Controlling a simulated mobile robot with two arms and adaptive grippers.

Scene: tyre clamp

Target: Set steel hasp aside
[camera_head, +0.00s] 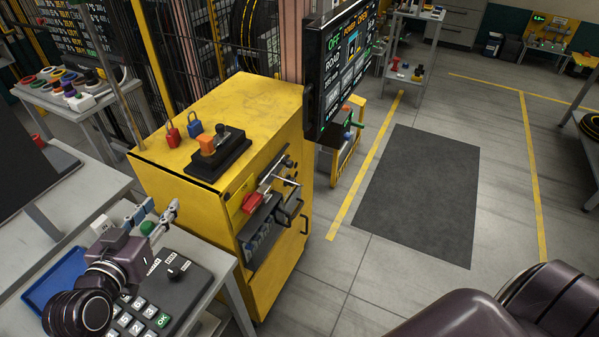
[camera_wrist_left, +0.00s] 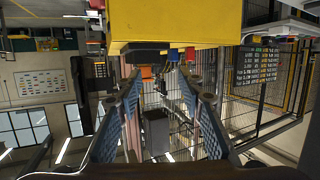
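A yellow cabinet (camera_head: 215,110) stands in the middle of the head view. On its front are a red lock-like block (camera_head: 252,203) and small bright metal parts (camera_head: 284,180); the steel hasp may be among them, but I cannot tell it apart. My left gripper (camera_head: 158,212) is left of the cabinet, over the keypad console, apart from the cabinet front. Its fingers are spread and empty; the left wrist view shows the gap between the blue pads (camera_wrist_left: 155,110), with the yellow cabinet (camera_wrist_left: 175,22) at the top. My right gripper is not in view.
A red padlock (camera_head: 172,134), a blue padlock (camera_head: 195,122) and an orange block (camera_head: 207,145) on a black base are on the cabinet top. The keypad console (camera_head: 185,290) and blue tray (camera_head: 55,280) are lower left. A screen (camera_head: 340,65) hangs to the right.

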